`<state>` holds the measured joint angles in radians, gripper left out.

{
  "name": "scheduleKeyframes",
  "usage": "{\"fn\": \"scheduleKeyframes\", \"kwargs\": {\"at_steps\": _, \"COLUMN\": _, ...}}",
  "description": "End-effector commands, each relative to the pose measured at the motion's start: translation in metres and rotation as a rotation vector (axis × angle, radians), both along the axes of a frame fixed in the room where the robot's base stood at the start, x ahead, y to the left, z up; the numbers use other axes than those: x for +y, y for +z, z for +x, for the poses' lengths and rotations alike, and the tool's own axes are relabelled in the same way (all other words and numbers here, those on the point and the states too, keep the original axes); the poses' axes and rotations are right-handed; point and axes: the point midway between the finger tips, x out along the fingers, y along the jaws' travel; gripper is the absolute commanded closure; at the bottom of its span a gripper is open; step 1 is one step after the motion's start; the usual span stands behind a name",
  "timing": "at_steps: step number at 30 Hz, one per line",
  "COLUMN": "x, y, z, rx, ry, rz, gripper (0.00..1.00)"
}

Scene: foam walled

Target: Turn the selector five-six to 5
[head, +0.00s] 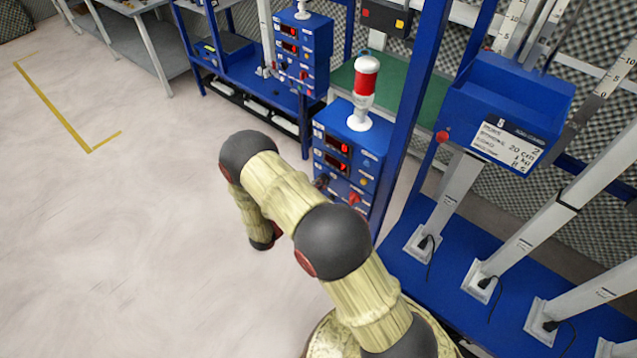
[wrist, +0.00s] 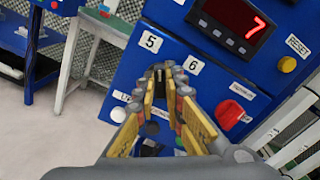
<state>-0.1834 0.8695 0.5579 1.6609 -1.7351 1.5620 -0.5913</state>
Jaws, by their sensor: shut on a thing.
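The selector five-six (wrist: 158,76) is a small dark knob on the blue panel (wrist: 199,80) in the wrist view. It sits just below and between the white labels 5 (wrist: 151,41) and 6 (wrist: 193,64). My gripper (wrist: 163,76) is shut on it, with the yellow fingers on both sides. The fingers cover much of the knob, so I cannot tell which number it points to. In the head view, my arm hides most of the gripper and knob, beside the blue control box (head: 376,141).
A red display (wrist: 234,18) reads 7. A yellow button (wrist: 287,64) and a red knob (wrist: 229,114) are close on the right. The control box carries a red-and-white lamp (head: 365,80). A blue post (head: 410,110) stands to its right. Open floor (head: 110,220) lies left.

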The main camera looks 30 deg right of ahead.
Motion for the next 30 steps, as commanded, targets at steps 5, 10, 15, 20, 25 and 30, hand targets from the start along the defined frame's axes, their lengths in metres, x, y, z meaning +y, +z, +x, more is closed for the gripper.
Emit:
{"fn": "scheduleKeyframes", "kwargs": {"at_steps": 5, "x": 0.0005, "y": -0.0001, "z": 0.0008, "rx": 0.001, "ry": 0.002, "rz": 0.0, "gripper": 1.0}}
{"fn": "scheduleKeyframes", "kwargs": {"at_steps": 10, "x": 0.0005, "y": 0.0, "z": 0.0008, "rx": 0.0, "ry": 0.002, "rz": 0.0, "gripper": 0.86}}
{"fn": "scheduleKeyframes", "kwargs": {"at_steps": 15, "x": 0.0004, "y": 0.0001, "z": 0.0005, "rx": 0.0, "ry": 0.001, "rz": 0.0, "gripper": 0.77}}
{"fn": "scheduleKeyframes", "kwargs": {"at_steps": 20, "x": 0.0002, "y": 0.0001, "z": 0.0004, "rx": 0.0, "ry": 0.001, "rz": 0.0, "gripper": 0.71}}
{"fn": "scheduleKeyframes", "kwargs": {"at_steps": 25, "x": 0.0002, "y": 0.0001, "z": 0.0002, "rx": 0.0, "ry": 0.001, "rz": 0.0, "gripper": 0.71}}
{"fn": "scheduleKeyframes", "kwargs": {"at_steps": 30, "x": 0.0085, "y": 0.0001, "z": -0.0018, "rx": 0.0, "ry": 0.004, "rz": 0.0, "gripper": 0.71}}
